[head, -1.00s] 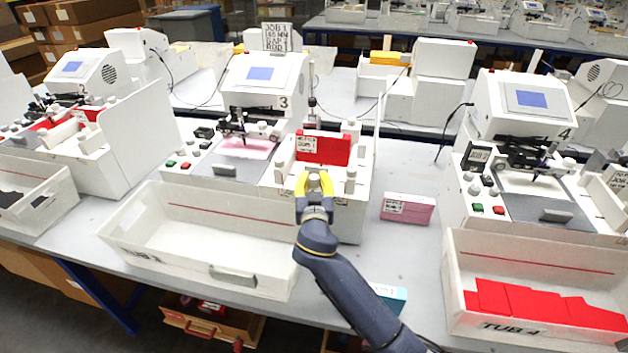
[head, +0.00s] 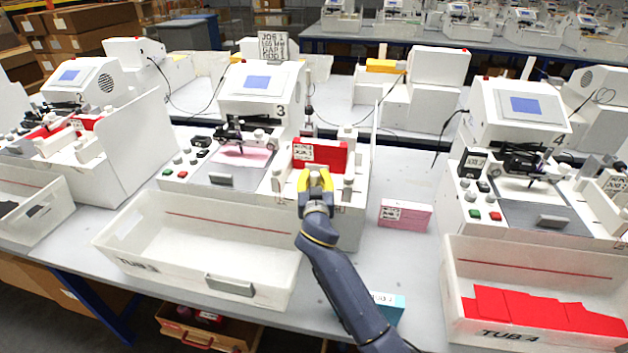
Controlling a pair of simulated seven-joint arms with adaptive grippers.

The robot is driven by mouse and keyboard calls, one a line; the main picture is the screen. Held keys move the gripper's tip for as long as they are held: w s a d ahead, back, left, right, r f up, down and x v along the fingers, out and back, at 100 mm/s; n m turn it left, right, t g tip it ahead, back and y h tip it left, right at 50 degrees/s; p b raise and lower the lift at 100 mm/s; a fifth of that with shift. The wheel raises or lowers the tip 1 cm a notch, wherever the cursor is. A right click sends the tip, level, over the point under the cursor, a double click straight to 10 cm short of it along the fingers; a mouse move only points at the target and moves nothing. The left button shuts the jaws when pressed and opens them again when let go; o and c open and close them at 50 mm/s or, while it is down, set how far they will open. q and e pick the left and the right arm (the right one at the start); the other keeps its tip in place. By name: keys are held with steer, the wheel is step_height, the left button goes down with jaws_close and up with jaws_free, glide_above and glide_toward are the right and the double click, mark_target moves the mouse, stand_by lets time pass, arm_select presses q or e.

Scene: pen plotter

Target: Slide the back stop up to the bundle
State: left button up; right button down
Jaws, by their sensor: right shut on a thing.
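The red bundle (head: 325,156) with a white printed label stands upright in the feeder at the right side of machine 3 (head: 258,95). My right gripper (head: 315,178), with yellow fingers, is directly in front of the bundle. It is shut on a small pale part, which I take to be the back stop (head: 316,172); the fingers hide most of it. I cannot tell whether that part touches the bundle. My left gripper is not in the head view.
An empty white tub (head: 200,245) stands in front of machine 3. A pink labelled pack (head: 405,214) lies to the right, and a teal box (head: 388,305) sits near the front edge. Machine 4 (head: 520,115) and a tub of red stacks (head: 535,300) are at the right.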

steer(key=c, duration=1.1)
jaws_free()
steer(key=shift+c, duration=0.2)
steer(key=shift+s, duration=0.15)
steer(key=s, duration=1.1)
steer(key=shift+s, duration=0.35)
steer(key=shift+o, duration=0.2)
